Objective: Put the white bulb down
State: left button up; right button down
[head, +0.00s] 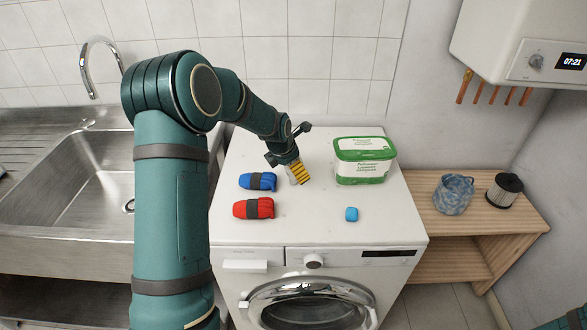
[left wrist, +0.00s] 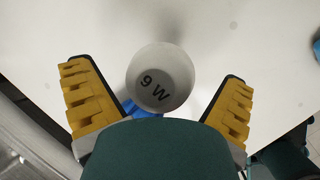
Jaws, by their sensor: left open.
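The white bulb (left wrist: 160,78), marked "9 W", shows in the left wrist view between the two yellow fingers of my left gripper (left wrist: 163,100). A gap shows on both sides of it, and the fingers are spread open. Its lower end is hidden, so I cannot tell exactly how it rests. In the head view my left gripper (head: 299,173) points down at the white top of the washing machine (head: 310,222), left of the detergent box. A small pale part of the bulb (head: 291,179) shows beside the yellow finger. My right gripper is not in view.
A blue roll (head: 257,181) and a red roll (head: 253,208) lie left of the gripper. The green and white detergent box (head: 364,162) stands to its right. A small blue block (head: 351,214) lies nearer the front. The front middle of the top is clear.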

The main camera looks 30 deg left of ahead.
pick_arm(q)
jog(key=c, duration=1.4)
